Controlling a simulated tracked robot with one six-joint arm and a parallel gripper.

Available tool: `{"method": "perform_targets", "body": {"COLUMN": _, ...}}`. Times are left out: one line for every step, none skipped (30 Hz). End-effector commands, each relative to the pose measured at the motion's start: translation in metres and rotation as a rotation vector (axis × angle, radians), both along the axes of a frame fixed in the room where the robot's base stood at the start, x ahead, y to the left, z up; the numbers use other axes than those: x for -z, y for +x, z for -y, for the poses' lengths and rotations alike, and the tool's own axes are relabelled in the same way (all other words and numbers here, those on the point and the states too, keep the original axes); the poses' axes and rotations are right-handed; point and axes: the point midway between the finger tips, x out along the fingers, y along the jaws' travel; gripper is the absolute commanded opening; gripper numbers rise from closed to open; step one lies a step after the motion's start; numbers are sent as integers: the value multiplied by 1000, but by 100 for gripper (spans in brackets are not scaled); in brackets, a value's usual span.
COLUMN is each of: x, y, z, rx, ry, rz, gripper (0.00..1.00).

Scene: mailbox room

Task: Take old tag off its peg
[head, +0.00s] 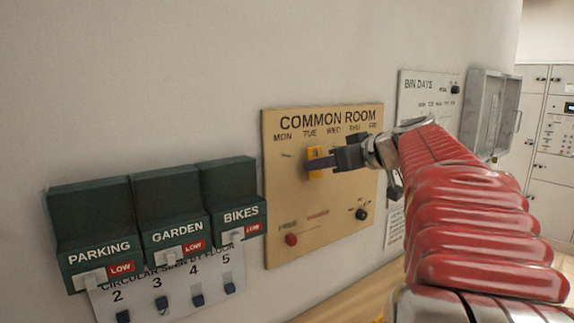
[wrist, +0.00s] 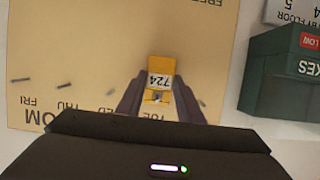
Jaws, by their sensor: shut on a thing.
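The old tag (head: 316,162) is a yellow tag under TUE on the tan COMMON ROOM board (head: 284,225). In the wrist view the tag (wrist: 160,68) reads 724 upside down, and a peg end shows near its hole. My gripper (head: 325,161) reaches in from the right and is shut on the tag at the board. In the wrist view the fingers of my gripper (wrist: 158,95) lie along the tag's two sides. Whether the tag is still fully on its peg, I cannot tell.
Bare pegs (wrist: 65,82) stick out of the board beside the tag. Dark green boxes (head: 168,210) marked PARKING, GARDEN and BIKES are on the left. A red knob (head: 291,239) and a black knob (head: 361,214) sit low on the board. A BIN DAYS sheet (head: 415,105) hangs right.

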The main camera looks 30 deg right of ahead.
Motion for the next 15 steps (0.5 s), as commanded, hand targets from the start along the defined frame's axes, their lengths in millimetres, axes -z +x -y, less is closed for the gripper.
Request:
{"method": "perform_targets", "body": {"x": -1, "y": 0, "z": 0, "rx": 0, "ry": 0, "rz": 0, "gripper": 14}}
{"method": "perform_targets", "body": {"x": -1, "y": 0, "z": 0, "rx": 0, "ry": 0, "rz": 0, "gripper": 14}}
{"method": "perform_targets", "body": {"x": -2, "y": 0, "z": 0, "rx": 0, "ry": 0, "rz": 0, "gripper": 14}}
{"method": "perform_targets", "body": {"x": -2, "y": 0, "z": 0, "rx": 0, "ry": -1, "rz": 0, "gripper": 14}}
{"method": "perform_targets", "body": {"x": -3, "y": 0, "z": 0, "rx": 0, "ry": -1, "rz": 0, "gripper": 14}}
{"method": "perform_targets", "body": {"x": -4, "y": 0, "z": 0, "rx": 0, "ry": -1, "rz": 0, "gripper": 14}}
{"method": "perform_targets", "body": {"x": -5, "y": 1, "z": 0, "rx": 0, "ry": -1, "rz": 0, "gripper": 14}}
{"method": "perform_targets", "body": {"x": -5, "y": 1, "z": 0, "rx": 0, "ry": -1, "rz": 0, "gripper": 14}}
{"method": "perform_targets", "body": {"x": -6, "y": 1, "z": 0, "rx": 0, "ry": -1, "rz": 0, "gripper": 14}}
{"method": "perform_targets", "body": {"x": -6, "y": 1, "z": 0, "rx": 0, "ry": -1, "rz": 0, "gripper": 14}}
{"method": "perform_targets", "body": {"x": -6, "y": 1, "z": 0, "rx": 0, "ry": -1, "rz": 0, "gripper": 14}}
{"method": "perform_targets", "body": {"x": -7, "y": 1, "z": 0, "rx": -1, "ry": -1, "rz": 0, "gripper": 14}}
{"method": "perform_targets", "body": {"x": -7, "y": 1, "z": 0, "rx": 0, "ry": -1, "rz": 0, "gripper": 14}}
{"method": "perform_targets", "body": {"x": -7, "y": 1, "z": 0, "rx": -1, "ry": 0, "rz": 0, "gripper": 14}}
{"method": "perform_targets", "body": {"x": -7, "y": 1, "z": 0, "rx": -1, "ry": 0, "rz": 0, "gripper": 14}}
